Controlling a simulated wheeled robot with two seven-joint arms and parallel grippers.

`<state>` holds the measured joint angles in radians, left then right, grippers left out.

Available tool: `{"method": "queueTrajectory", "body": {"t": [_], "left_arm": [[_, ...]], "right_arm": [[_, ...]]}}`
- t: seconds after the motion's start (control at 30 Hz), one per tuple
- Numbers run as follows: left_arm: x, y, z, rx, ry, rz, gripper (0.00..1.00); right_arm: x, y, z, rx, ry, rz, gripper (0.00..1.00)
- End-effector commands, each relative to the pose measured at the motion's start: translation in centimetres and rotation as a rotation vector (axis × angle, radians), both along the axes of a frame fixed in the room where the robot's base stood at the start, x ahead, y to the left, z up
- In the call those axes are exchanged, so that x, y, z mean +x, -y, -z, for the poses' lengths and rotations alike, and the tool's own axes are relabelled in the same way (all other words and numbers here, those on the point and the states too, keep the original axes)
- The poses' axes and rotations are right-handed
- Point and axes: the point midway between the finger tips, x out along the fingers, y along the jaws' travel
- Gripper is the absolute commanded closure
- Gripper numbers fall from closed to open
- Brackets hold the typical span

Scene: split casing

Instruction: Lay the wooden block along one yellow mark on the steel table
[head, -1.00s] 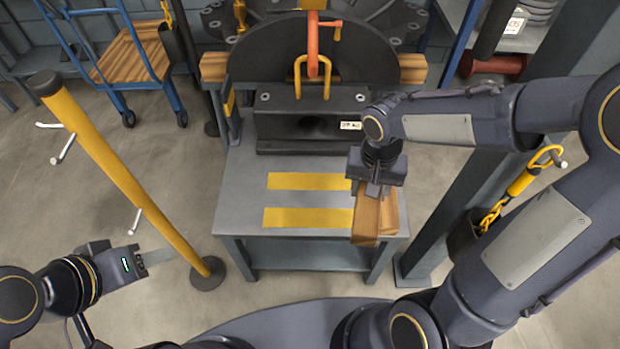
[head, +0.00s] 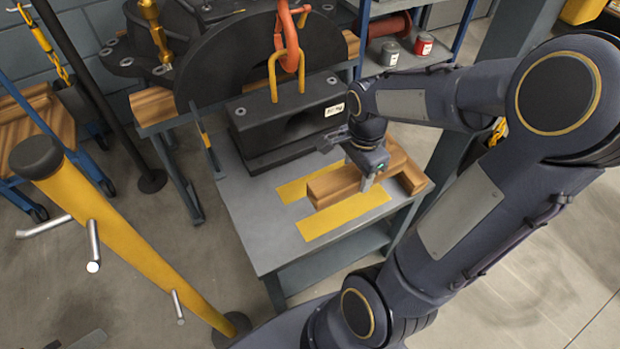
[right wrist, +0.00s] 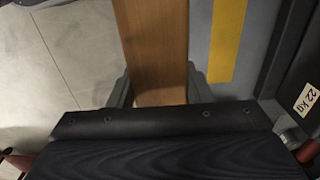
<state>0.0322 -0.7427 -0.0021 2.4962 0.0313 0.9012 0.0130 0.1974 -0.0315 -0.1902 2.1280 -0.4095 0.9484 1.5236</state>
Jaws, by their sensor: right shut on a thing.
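My right gripper (head: 366,178) is shut on a wooden block (head: 338,184), with one finger on each side of it in the right wrist view (right wrist: 155,50). The block runs roughly parallel to two yellow marks on the steel table (head: 245,220). The near mark (head: 345,216) shows in front of the block in the head view. The far mark (head: 290,190) is partly covered by it; one mark shows beside the block in the wrist view (right wrist: 227,40). The block appears raised above the table. Only a grey piece, perhaps my left gripper, shows at the bottom left.
A second wooden piece (head: 405,170) lies at the table's right end. The dark casing block (head: 290,120) with a yellow shackle (head: 287,75) and an orange hook (head: 290,45) stands behind the marks. A yellow post (head: 120,230) stands left. The table's front left is bare.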

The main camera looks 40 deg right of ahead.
Motion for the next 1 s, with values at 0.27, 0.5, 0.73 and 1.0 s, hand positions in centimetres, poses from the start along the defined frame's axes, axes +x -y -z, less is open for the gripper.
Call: {"method": "queueTrajectory", "body": {"t": [0.27,0.5,0.73,1.0], "left_arm": [[0.0,0.0,2.3,0.0,0.0,0.0,0.53],[0.0,0.0,4.0,0.0,0.0,0.0,0.53],[0.0,0.0,4.4,0.0,0.0,0.0,0.53],[0.0,0.0,5.8,0.0,0.0,0.0,0.53]], "right_arm": [[6.7,0.2,3.4,0.0,-0.002,-0.005,0.88],[10.7,0.3,7.3,0.001,-0.002,-0.005,0.88],[12.2,0.4,8.6,0.0,0.001,-0.004,0.88],[12.9,0.4,12.0,0.001,-0.003,-0.004,0.88]]}}
